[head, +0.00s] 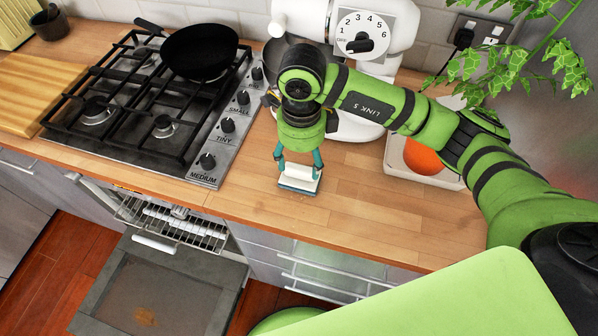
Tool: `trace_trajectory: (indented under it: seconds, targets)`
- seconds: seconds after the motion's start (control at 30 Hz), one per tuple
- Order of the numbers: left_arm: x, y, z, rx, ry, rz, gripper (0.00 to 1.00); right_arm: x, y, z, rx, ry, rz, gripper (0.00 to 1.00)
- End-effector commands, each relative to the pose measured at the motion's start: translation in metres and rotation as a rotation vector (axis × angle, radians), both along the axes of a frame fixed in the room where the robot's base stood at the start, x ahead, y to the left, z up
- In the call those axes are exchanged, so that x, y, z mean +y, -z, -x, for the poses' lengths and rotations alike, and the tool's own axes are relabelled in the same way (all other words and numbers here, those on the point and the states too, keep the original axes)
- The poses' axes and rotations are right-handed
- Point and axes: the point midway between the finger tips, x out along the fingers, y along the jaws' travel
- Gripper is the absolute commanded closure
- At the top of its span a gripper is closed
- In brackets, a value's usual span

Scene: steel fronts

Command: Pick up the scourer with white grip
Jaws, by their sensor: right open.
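The scourer with white grip (299,184) lies on the wooden counter (363,213), to the right of the gas hob. Its top is white and a darker, bluish edge shows underneath. My right gripper (299,171) points down over it, with its two teal fingers apart, one at the left and one at the right of the white grip. The fingers are open; I cannot tell whether they touch the scourer. My left gripper is not in the picture.
The gas hob (208,162) with a black frying pan (200,55) is at left. A white stand mixer (360,35) stands behind my right gripper. A white tray (400,172) holding an orange ball-like thing (424,157) is at right. An oven door (150,290) hangs open below the counter.

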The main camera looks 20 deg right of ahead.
Motion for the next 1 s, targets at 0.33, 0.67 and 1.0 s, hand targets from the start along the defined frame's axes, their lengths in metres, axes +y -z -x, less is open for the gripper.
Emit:
trace_trajectory:
  seconds: [0.33, 0.67, 1.0]
  targets:
    - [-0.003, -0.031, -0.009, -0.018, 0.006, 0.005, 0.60, 0.003, 0.044, 0.000, 0.003, -0.001, -0.001, 0.34]
    - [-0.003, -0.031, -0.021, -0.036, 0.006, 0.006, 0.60, 0.003, 0.051, -0.001, 0.000, -0.002, -0.001, 0.50]
    - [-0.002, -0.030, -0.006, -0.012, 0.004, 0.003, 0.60, 0.002, 0.051, -0.001, -0.001, -0.001, -0.002, 0.96]
